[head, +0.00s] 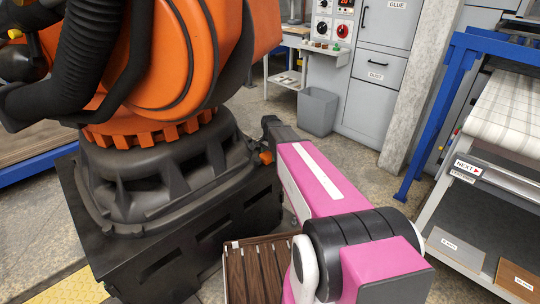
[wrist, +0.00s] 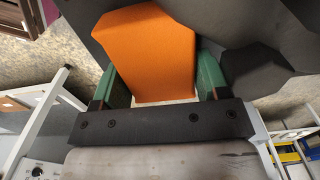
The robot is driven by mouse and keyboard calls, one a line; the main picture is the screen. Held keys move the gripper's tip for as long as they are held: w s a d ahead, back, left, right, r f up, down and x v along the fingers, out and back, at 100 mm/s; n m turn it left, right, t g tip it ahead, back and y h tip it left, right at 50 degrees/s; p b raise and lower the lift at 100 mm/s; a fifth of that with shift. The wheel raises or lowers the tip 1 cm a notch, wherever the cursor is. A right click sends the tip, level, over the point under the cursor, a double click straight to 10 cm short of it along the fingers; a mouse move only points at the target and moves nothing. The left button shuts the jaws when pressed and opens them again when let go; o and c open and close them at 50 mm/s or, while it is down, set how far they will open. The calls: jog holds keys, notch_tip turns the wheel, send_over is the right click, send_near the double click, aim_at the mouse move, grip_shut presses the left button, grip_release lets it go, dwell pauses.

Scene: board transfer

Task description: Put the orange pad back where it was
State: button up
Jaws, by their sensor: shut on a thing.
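The orange pad (wrist: 150,50) is a flat, angular block in the wrist view. It fills the space between the two green-lined fingers of my gripper (wrist: 160,80), which is shut on it. A dark grey surface lies beyond the pad, and I cannot tell whether the pad touches it. In the head view, a small bit of orange (head: 266,157) shows at the end of my pink arm, close to the black base of a big orange machine. Most of my gripper is hidden there.
The big orange machine (head: 180,60) stands on a black pedestal (head: 150,255) at left. A slatted brown wooden thing (head: 258,272) is low at the front. A grey bin (head: 317,110) stands behind. A blue-framed rack (head: 440,120) is at right. Bare floor lies between.

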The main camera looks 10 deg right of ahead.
aim_at(270, 153)
jog(key=shift+f, duration=0.2)
jog(key=o, duration=0.9)
jog(key=shift+r, duration=0.15)
notch_tip(270, 153, up, 12)
jog(key=s+f+n, duration=0.4)
jog(key=s+n, duration=0.1)
jog(key=s, duration=0.7)
jog(key=s+a+f+n, duration=0.1)
jog(key=s+f+n, duration=0.4)
jog(key=s, duration=0.7)
jog(key=shift+a+f+n, duration=0.15)
jog(key=shift+n, duration=0.45)
jog(key=shift+s, duration=0.1)
